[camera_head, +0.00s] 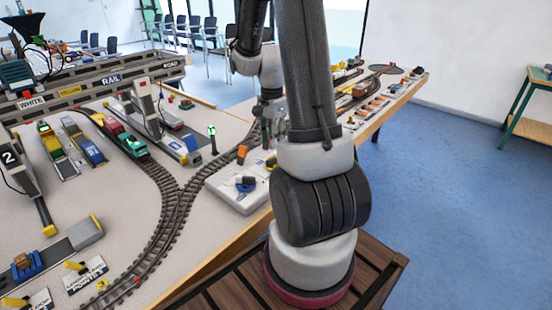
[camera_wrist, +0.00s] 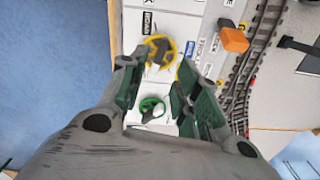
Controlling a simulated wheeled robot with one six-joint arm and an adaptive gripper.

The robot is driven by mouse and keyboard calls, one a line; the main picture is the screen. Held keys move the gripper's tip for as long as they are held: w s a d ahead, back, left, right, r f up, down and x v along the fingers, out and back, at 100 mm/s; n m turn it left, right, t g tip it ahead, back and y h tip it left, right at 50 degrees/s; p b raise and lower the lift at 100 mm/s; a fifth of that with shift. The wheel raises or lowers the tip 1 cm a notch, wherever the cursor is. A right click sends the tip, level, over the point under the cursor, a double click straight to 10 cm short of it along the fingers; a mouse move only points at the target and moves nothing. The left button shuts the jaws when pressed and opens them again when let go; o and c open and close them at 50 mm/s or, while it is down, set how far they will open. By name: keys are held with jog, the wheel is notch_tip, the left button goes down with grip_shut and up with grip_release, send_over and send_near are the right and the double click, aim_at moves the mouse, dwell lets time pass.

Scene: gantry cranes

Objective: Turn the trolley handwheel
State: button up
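A white control panel (camera_head: 228,192) lies on the table beside the rail track. In the wrist view it carries a yellow handwheel (camera_wrist: 160,50) and a green handwheel (camera_wrist: 151,109). Small printed labels sit beside the wheels; I cannot tell surely which one names the trolley wheel. My gripper (camera_wrist: 157,66) is open over the panel, its dark green finger pads apart. The yellow wheel shows just past the fingertips, and the green wheel shows between the fingers. No contact with either is clear. In the head view my gripper (camera_head: 270,128) is partly hidden behind my arm.
A green signal post (camera_head: 212,138) rises beside the panel. Model cranes, wagons and tracks fill the table to the left. The blue floor at right is open.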

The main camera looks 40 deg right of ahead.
aim_at(272, 159)
jog(key=shift+m, duration=0.4)
jog(key=shift+f, duration=0.35)
notch_tip(272, 159, down, 7)
jog(key=shift+f, duration=0.1)
grip_shut()
